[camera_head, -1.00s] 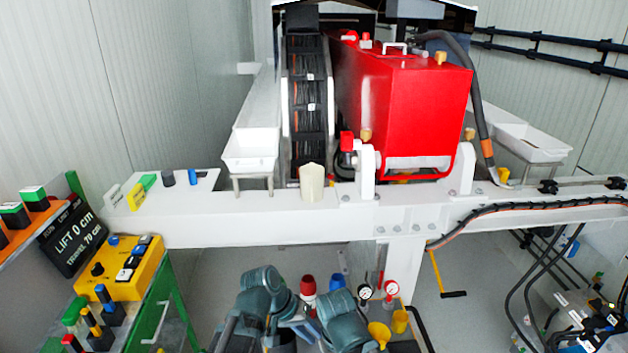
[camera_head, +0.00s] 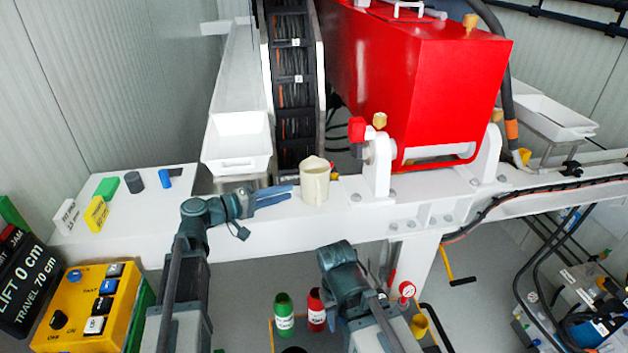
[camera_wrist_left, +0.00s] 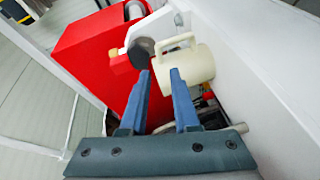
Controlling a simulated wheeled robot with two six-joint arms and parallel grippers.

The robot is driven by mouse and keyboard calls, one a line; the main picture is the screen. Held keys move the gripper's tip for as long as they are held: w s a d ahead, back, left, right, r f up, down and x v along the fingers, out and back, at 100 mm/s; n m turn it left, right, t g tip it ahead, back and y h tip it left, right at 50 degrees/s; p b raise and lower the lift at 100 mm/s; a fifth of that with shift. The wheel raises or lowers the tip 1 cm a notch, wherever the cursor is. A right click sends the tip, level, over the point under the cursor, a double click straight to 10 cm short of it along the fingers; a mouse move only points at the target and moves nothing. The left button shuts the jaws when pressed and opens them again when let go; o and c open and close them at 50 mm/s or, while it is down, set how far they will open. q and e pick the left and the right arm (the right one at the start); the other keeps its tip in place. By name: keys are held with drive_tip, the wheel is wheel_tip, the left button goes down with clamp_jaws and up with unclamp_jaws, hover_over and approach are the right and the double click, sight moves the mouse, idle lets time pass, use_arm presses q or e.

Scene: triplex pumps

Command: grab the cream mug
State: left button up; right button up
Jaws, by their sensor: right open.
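The cream mug (camera_head: 314,182) stands upright on the white beam in the head view. In the left wrist view the mug (camera_wrist_left: 196,66) shows just beyond the right fingertip, its handle curving toward upper left. My left gripper (camera_head: 291,192) is level with the mug and a little left of it. Its two blue fingers (camera_wrist_left: 160,71) are apart with nothing held between them; whether the right one touches the mug I cannot tell. My right gripper (camera_head: 333,312) hangs low below the beam, mostly hidden by its own arm, away from the mug.
The red tank (camera_head: 425,90) and its white bracket (camera_head: 378,165) stand behind and right of the mug. A white tray (camera_head: 237,145) is behind the left gripper. Small blocks sit on the white plate (camera_head: 150,215) at left. A yellow control box (camera_head: 90,305) is lower left.

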use_arm(q)
drive_tip(key=b+x, duration=0.1)
drive_tip(key=x, duration=0.7)
drive_tip(key=shift+d, duration=0.2)
drive_tip(key=x, duration=0.5)
drive_tip(key=shift+w+d+b, duration=0.15)
drive_tip(key=shift+d+b, duration=0.1)
drive_tip(key=shift+b, duration=0.05)
drive_tip(key=shift+c, duration=0.2)
clamp_jaws()
